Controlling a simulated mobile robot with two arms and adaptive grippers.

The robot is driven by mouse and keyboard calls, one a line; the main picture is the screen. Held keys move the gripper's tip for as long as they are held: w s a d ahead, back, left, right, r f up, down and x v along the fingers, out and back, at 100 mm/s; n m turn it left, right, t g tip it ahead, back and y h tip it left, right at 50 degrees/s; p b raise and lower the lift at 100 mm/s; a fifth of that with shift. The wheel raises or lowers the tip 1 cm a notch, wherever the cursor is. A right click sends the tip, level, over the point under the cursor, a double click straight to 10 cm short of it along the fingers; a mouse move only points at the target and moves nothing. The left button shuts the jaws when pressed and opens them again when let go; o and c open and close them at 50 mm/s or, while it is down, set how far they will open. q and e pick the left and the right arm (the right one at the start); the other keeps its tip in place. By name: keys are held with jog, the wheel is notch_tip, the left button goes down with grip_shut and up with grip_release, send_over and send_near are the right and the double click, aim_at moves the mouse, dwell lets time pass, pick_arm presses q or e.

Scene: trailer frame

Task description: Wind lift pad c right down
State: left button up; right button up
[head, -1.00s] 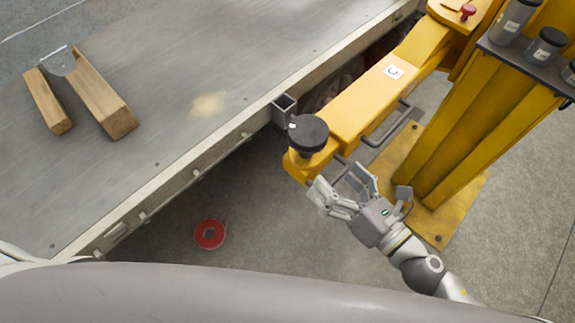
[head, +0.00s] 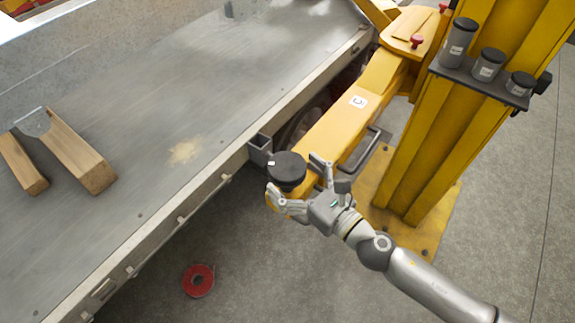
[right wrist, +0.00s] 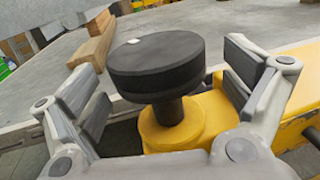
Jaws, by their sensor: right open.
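Lift pad c right is a round black disc (head: 286,168) with a small white mark, on a post at the end of a yellow lift arm (head: 335,125) labelled C. In the right wrist view the black pad (right wrist: 157,62) stands on its dark post above the yellow arm end (right wrist: 172,128). My right gripper (head: 299,182) is open, with its fingers reaching to either side of the pad. In the right wrist view the open fingers (right wrist: 165,85) flank the pad, with gaps visible on both sides. My left gripper is not in view.
The grey trailer bed (head: 140,130) lies left of the pad, with a square bracket (head: 260,150) on its edge close by. A yellow post (head: 455,120) with dark cylinders on a shelf stands to the right. A red ring (head: 198,280) lies on the floor.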

jog(key=shift+x, duration=0.9)
jog(key=c, duration=1)
jog(key=shift+c, duration=0.2)
jog(key=shift+a+p, duration=0.1)
jog(key=shift+p, duration=0.2)
